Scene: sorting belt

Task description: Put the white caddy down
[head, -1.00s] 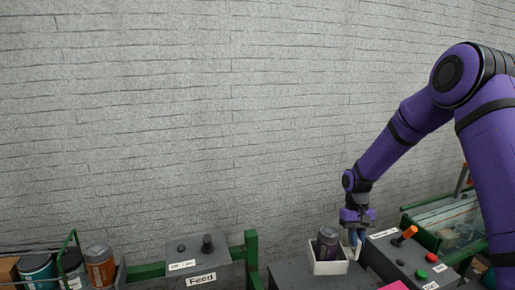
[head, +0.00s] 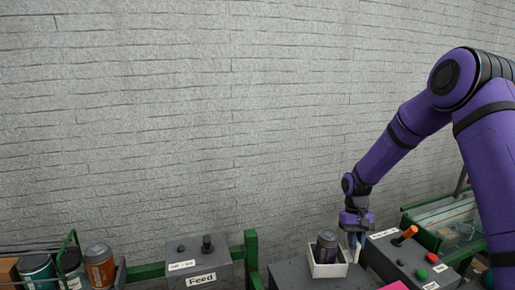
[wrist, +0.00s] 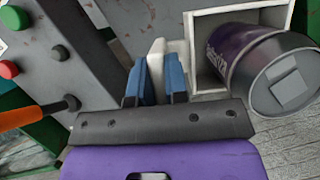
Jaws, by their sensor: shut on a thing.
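The white caddy (head: 328,270) is a small square box at the lower right of the head view, over the grey surface. It also shows in the wrist view (wrist: 207,72). A dark purple can with a grey lid (head: 327,247) stands in it; the can fills much of the box in the wrist view (wrist: 262,62). My gripper (head: 355,240) is at the caddy's right side. In the wrist view its blue fingers (wrist: 155,80) are shut on a white tab of the caddy. Whether the caddy's underside touches the surface is hidden.
A grey control box (head: 410,262) with an orange-handled lever, red and green buttons stands close to the right of the caddy. A grey box labelled Feed (head: 203,262) is to the left. Several cans (head: 98,266) are at far left. Bare grey surface (head: 288,275) lies left of the caddy.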

